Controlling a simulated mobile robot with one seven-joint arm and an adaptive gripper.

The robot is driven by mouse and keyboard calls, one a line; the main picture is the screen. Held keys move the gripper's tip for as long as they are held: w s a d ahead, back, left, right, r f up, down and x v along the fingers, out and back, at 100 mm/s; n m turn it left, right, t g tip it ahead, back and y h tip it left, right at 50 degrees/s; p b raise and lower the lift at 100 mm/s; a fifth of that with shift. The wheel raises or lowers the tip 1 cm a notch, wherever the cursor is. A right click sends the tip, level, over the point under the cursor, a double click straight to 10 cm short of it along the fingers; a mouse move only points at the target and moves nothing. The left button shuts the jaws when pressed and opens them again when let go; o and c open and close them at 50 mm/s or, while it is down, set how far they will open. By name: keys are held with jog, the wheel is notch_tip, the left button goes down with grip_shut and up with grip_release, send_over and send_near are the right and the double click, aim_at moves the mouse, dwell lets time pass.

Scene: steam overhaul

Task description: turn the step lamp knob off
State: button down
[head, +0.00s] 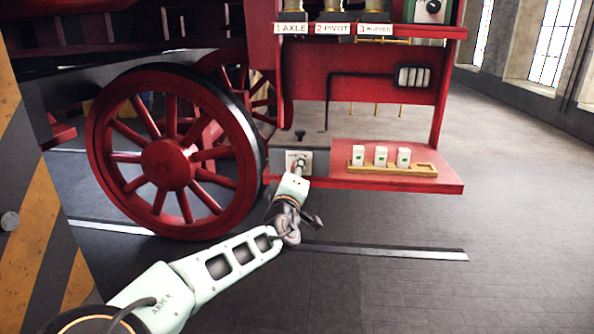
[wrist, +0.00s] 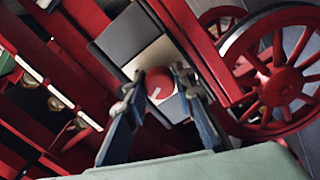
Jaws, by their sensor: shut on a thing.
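The step lamp knob (wrist: 160,83) is a round red knob with a short white mark. It sits on a pale plate (head: 291,156) on the front of a grey box below the red frame. In the wrist view my gripper (wrist: 159,88) has one finger on each side of the knob and is shut on it. In the head view my gripper (head: 299,166) reaches up to the plate and hides the knob.
A large red spoked wheel (head: 168,165) stands close left of my gripper. The red step (head: 440,178) to the right holds a wooden rack (head: 359,168) with several white blocks. A shelf with labelled pots (head: 333,29) is above. Floor to the right is clear.

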jog(key=shift+n, duration=1.4)
jog(key=c, duration=1.6)
grip_release()
jog(key=s, duration=1.2)
jog(key=shift+a+f, duration=0.15)
jog(key=shift+a, duration=0.1)
